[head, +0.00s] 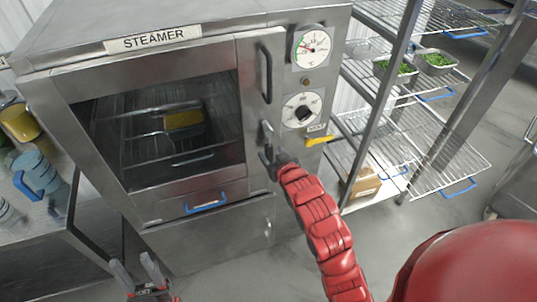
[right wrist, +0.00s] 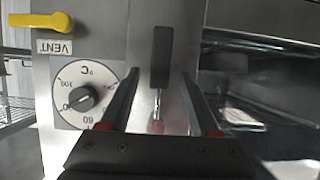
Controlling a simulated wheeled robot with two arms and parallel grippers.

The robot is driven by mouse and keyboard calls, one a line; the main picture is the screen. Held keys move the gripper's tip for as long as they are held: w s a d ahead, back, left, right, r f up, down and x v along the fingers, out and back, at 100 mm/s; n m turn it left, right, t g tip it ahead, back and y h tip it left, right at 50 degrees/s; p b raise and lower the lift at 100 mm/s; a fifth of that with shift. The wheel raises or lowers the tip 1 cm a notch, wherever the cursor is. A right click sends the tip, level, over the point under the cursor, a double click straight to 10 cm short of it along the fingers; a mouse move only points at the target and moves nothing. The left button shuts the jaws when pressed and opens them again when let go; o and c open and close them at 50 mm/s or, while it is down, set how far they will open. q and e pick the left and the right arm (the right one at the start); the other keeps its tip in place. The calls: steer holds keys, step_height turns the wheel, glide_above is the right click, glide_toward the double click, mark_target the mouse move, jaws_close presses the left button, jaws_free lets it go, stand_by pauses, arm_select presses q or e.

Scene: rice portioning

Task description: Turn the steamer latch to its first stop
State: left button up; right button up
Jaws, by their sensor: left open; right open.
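The steamer (head: 150,215) stands in the middle of the head view with its windowed door shut. Its latch (head: 267,131) is on the door's right edge, below the long door handle (head: 266,73). In the right wrist view the dark latch lever (right wrist: 161,57) is upright, on a metal stem. My right gripper (head: 268,159) is at the latch, and its arm covers part of that area. Its open fingers (right wrist: 158,105) lie either side of the latch in the picture; I cannot tell if they touch it. My left gripper (head: 136,273) is open and empty, low in front of the steamer.
A pan (head: 183,120) shows inside the steamer. A wire rack (head: 440,150) stands at right, a counter with jugs (head: 38,172) at left.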

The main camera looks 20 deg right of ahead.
mark_target(270, 151)
steer(key=shift+r+p+x, duration=0.25)
steer(key=shift+p+x, duration=0.15)
steer(key=shift+x, duration=0.85)
steer(key=shift+w+f, duration=0.35)
steer(key=shift+w, duration=0.1)
jaws_close()
steer(key=shift+r, duration=0.1)
